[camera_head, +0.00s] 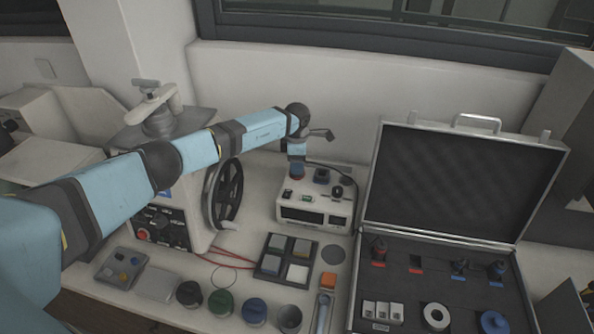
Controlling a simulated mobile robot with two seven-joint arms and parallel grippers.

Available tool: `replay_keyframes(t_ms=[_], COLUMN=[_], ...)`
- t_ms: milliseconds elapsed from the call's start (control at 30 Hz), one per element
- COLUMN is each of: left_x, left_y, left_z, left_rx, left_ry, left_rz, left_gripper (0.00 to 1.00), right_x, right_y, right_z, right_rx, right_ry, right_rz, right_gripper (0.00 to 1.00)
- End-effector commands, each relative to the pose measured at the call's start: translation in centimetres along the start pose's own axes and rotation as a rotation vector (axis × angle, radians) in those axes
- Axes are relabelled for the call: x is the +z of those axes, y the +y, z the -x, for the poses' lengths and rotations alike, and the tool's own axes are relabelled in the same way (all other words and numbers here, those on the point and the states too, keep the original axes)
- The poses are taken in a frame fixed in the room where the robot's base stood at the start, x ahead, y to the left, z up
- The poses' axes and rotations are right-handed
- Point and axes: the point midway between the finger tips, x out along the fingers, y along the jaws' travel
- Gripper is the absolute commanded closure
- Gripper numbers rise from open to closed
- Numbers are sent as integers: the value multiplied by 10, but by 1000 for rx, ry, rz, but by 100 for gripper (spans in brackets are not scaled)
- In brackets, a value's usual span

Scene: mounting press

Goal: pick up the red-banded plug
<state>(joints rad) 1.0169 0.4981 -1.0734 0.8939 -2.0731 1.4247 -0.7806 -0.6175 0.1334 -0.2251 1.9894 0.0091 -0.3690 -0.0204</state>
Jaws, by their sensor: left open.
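A dark plug with a red band at its foot (379,250) stands upright in the left of the open case's foam. My left arm reaches across from the left, and its gripper (298,157) hangs over the back left of a white instrument box (316,203). This gripper is open and well to the left of the plug; its fingers are small and hard to make out. A dark piece with some red (297,172) sits just below it on the box, and I cannot tell whether they touch. My right gripper is out of view.
In the case (351,290), a red-marked slot (415,263) looks empty, and two blue-marked plugs (460,267) (497,271) stand further right. The raised lid (455,185) is behind. A press with a handwheel (224,195), a tray of square pads (286,258) and several jars crowd the bench.

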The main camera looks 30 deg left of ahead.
Motion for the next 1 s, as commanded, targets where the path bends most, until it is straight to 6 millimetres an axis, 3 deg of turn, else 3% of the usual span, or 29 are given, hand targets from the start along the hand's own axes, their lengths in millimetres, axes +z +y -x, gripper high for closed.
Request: replay_keyframes(t_ms=[33,233,667,867,1000], left_x=[0,0,0,0,0], left_y=[0,0,0,1,1], left_z=[0,0,4,27,56], left_rx=[0,0,0,2,4], left_ry=[0,0,0,-1,-2], left_rz=[0,0,0,-2,-3], left_gripper=[48,94,95,95,95], right_x=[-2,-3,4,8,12], right_y=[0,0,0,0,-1], right_z=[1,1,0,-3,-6], right_rx=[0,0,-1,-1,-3], right_ry=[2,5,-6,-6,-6], right_rz=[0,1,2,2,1], right_gripper=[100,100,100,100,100])
